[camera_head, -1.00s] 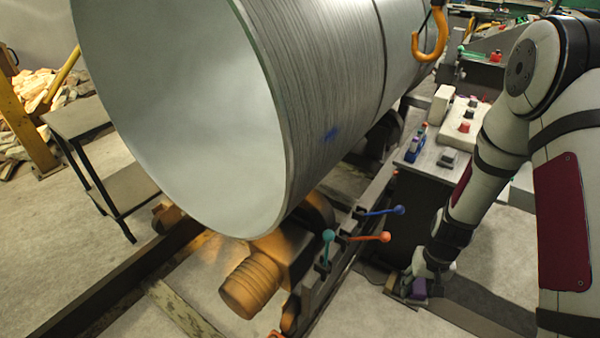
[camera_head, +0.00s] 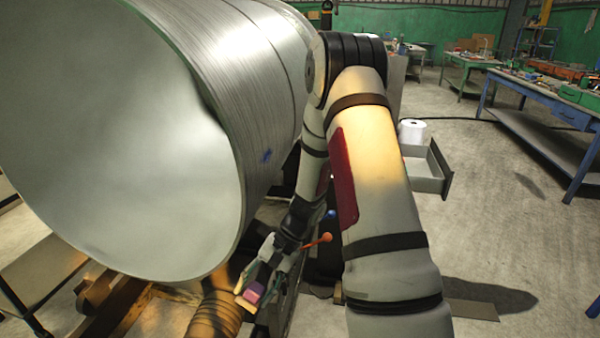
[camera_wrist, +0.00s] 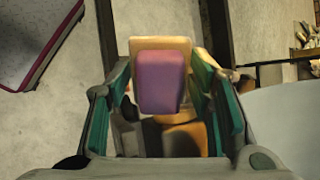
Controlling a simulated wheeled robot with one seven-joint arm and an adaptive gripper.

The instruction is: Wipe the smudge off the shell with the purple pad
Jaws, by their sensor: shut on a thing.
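The pad also shows small in the head view (camera_head: 253,292). A pale curved surface, probably the shell, shows at the right of the wrist view.
An orange-knobbed lever (camera_head: 320,240) and a blue-knobbed lever (camera_head: 332,214) stand close behind my gripper. A brown ribbed motor (camera_head: 213,312) lies just left of it. An open drawer (camera_head: 430,175) and blue workbench (camera_head: 540,100) are at right, with clear floor between.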

